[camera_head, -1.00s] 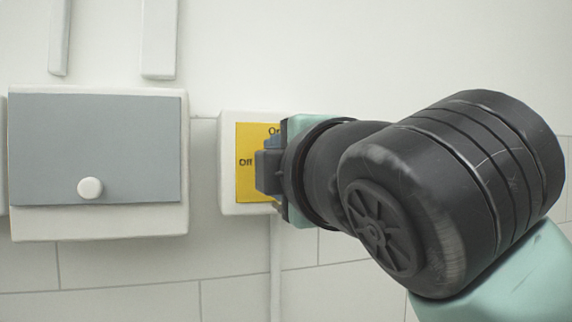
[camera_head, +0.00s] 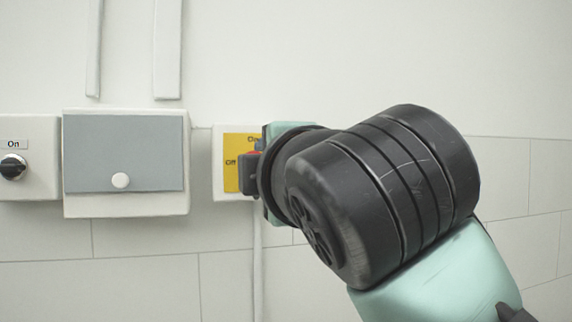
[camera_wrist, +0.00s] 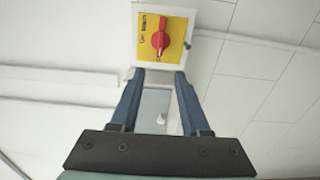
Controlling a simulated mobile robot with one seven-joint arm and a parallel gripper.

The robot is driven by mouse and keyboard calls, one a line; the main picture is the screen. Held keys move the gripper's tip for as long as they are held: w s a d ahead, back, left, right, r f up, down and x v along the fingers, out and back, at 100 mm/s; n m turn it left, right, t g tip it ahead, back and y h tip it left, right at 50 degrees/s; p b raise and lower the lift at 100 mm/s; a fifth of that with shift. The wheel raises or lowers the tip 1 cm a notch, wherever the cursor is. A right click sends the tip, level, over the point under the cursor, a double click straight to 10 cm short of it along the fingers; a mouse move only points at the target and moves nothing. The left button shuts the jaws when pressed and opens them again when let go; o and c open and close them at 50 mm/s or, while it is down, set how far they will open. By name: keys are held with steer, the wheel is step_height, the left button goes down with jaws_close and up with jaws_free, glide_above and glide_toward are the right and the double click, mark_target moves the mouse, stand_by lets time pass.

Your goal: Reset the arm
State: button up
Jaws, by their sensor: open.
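My gripper (camera_wrist: 160,76) is open and empty in the wrist view, its two blue fingers apart. A red rotary knob (camera_wrist: 160,40) sits on a yellow plate (camera_wrist: 176,22) just beyond the fingertips, not between them. In the head view, my gripper (camera_head: 248,174) is in front of the yellow plate (camera_head: 232,146) on its white switch box (camera_head: 218,165). My dark wrist hides much of the gripper and the box's right side. Only a sliver of red shows there.
Left of the switch box is a white box with a grey cover (camera_head: 100,150) and a round white knob (camera_head: 120,180). Farther left is a box with a black knob (camera_head: 12,167) and an "On" label. The tiled wall (camera_head: 520,165) on the right is bare.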

steer(key=s+d+m+t+h+b, duration=0.1)
steer(key=s+m+t, duration=0.4)
steer(key=m, duration=0.6)
steer(key=s+d+f+m+t+h+b, duration=0.1)
steer(key=s+d+m+t+h, duration=0.2)
steer(key=s+m, duration=0.7)
steer(key=shift+d+m+t+h, duration=0.2)
steer(key=shift+m+t+h, duration=0.3)
steer(key=shift+t+h, duration=0.55)
steer(key=shift+a, duration=0.1)
